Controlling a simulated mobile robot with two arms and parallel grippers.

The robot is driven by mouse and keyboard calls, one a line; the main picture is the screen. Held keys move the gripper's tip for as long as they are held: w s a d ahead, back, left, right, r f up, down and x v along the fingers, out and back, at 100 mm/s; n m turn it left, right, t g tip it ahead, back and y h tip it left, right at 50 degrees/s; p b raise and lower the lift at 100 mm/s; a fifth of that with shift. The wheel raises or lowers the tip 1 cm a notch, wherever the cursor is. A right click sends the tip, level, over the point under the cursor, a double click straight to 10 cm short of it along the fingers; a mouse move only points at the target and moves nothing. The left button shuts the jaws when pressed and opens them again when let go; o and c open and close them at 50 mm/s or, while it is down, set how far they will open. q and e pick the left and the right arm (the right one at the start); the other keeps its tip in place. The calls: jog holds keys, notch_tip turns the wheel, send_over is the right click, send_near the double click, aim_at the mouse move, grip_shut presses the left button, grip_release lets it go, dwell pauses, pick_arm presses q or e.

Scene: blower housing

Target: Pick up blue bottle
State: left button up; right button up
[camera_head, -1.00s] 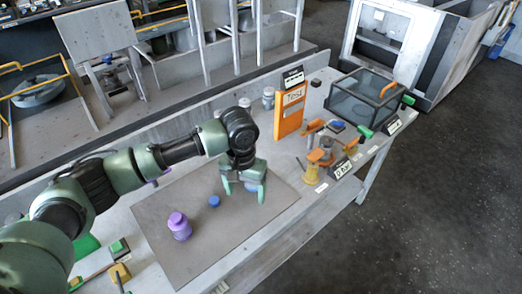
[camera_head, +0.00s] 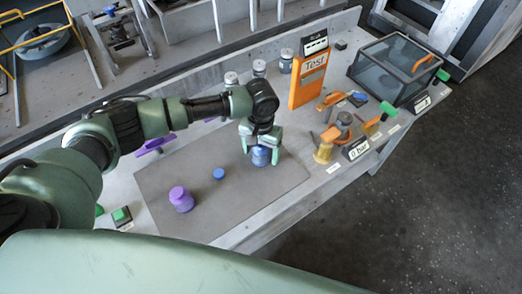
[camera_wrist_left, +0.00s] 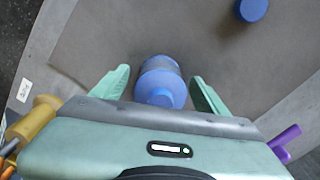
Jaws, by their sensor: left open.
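The blue bottle (camera_head: 261,156) stands on the grey mat on the workbench, partly hidden by my gripper in the head view. In the left wrist view the blue bottle (camera_wrist_left: 160,84) lies between the two green fingers. My left gripper (camera_head: 262,148) is open, with one finger on each side of the bottle. In the left wrist view the gripper (camera_wrist_left: 160,88) shows a gap between each finger and the bottle. My right gripper is not seen.
A small blue cap (camera_head: 218,173) and a purple bottle (camera_head: 181,198) are on the mat (camera_head: 225,205) to the left. Several grey jars line the back.

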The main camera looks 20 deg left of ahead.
pick_arm(q)
jog(key=c, duration=1.6)
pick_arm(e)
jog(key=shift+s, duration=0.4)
